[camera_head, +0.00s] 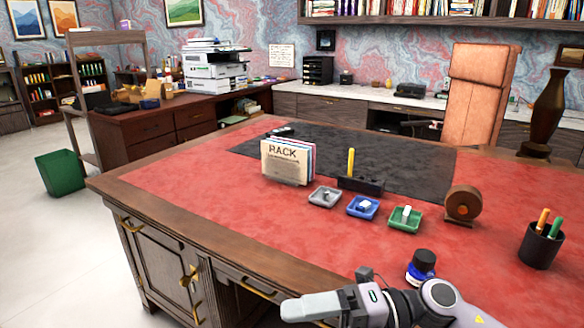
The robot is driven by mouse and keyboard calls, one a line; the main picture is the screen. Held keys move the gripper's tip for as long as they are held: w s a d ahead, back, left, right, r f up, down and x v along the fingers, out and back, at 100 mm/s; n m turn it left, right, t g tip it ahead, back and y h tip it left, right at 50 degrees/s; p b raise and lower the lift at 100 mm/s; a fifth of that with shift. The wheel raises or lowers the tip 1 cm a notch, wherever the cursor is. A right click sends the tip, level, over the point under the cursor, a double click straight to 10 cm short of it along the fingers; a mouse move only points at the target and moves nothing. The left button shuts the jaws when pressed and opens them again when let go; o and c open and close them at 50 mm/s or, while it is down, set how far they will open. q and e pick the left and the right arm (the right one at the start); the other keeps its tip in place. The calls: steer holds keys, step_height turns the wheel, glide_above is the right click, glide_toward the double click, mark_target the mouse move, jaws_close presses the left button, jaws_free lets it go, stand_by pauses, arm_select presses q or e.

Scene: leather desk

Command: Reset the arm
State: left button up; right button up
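My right arm comes in at the lower right, over the near edge of the desk (190,190). Its gripper (308,306) points left in front of the desk's front edge, above the drawer. The light grey fingers show as one block from this side, so I cannot tell whether they are open or shut. I see no object at the fingertips. My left gripper is not in view.
The red surface at left is clear.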

steer(key=w+d+f+m+t+h+p, duration=0.2)
steer(key=d+f+m+t+h, duration=0.15)
steer(key=m+t, duration=0.75)
steer(key=w+d+f+m+t+h+p, duration=0.25)
steer(key=d+m+t, duration=0.4)
steer(key=m, duration=0.75)
steer(key=s+d+f+m+g+h, duration=0.2)
steer(key=s+d+f+m+h, duration=0.2)
steer(key=s+f, duration=0.3)
steer(key=s+d+f+m+g+h+p, duration=0.1)
steer(key=s+d+f+m+g+h, duration=0.2)
steer(key=f, duration=0.6)
steer(key=s+d+m+h, duration=0.1)
steer(key=s+m+h, duration=0.1)
steer(key=s+m, duration=0.1)
steer(key=shift+s+d+f+m, duration=0.3)
steer(key=shift+s+f+m, duration=0.1)
steer(key=shift+s, duration=0.4)
steer(key=c, duration=0.7)
steer(key=shift+s+d, duration=0.1)
steer(key=shift+d, duration=0.05)
